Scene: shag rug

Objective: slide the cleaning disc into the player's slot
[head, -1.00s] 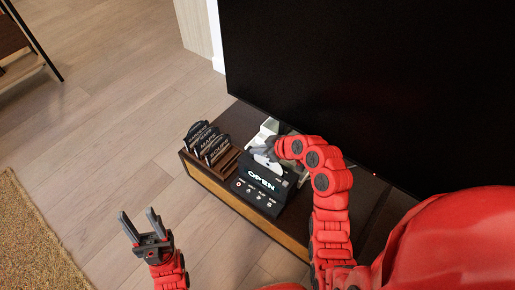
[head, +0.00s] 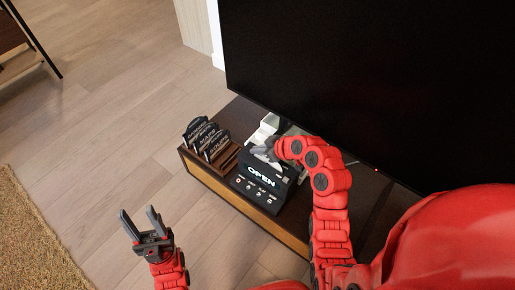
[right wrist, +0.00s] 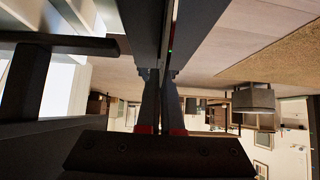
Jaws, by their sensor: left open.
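The player (head: 262,190) is a black box with a lit "OPEN" sign on its sloping front, on the low cabinet. My right gripper (head: 262,152) is at the top of the player, pointing left. The cleaning disc cannot be made out now; the gripper and the player's top may hide it. In the right wrist view the right fingers (right wrist: 160,98) are close together, with a thin dark edge between them; I cannot tell whether they hold anything. My left gripper (head: 145,225) is open and empty, above the floor left of the cabinet.
A rack of dark labelled cases (head: 207,140) stands left of the player on the cabinet (head: 225,192). A large black television (head: 330,80) rises close behind. A white object (head: 267,128) sits behind the gripper. The floor at left is clear up to the rug (head: 30,240).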

